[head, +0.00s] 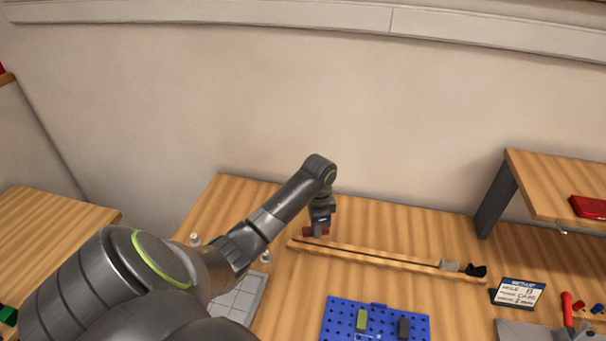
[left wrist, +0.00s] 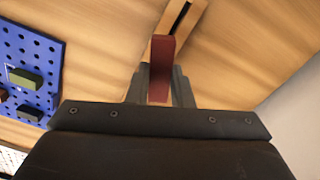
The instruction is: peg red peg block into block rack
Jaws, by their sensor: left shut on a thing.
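My left gripper (head: 319,226) is shut on the red peg block (head: 308,231), above the left end of a slotted wooden rail. In the left wrist view the red peg block (left wrist: 161,65) stands out between the fingers of the gripper (left wrist: 160,88), its far end overlapping the rail. I cannot tell whether it touches the rail. The block rack, a blue board with rows of holes (head: 342,310), lies at the bottom centre, apart from the gripper. It holds a green block (head: 362,320) and a dark block (head: 404,328). The rack also shows at left in the left wrist view (left wrist: 42,50).
The wooden rail (head: 380,258) runs behind the rack, with a grey piece (head: 449,265) and a black piece (head: 477,271) at its right end. A small sign (head: 518,292) stands at right, below a raised shelf (head: 550,180). A pale gridded plate (head: 234,300) lies left of the rack.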

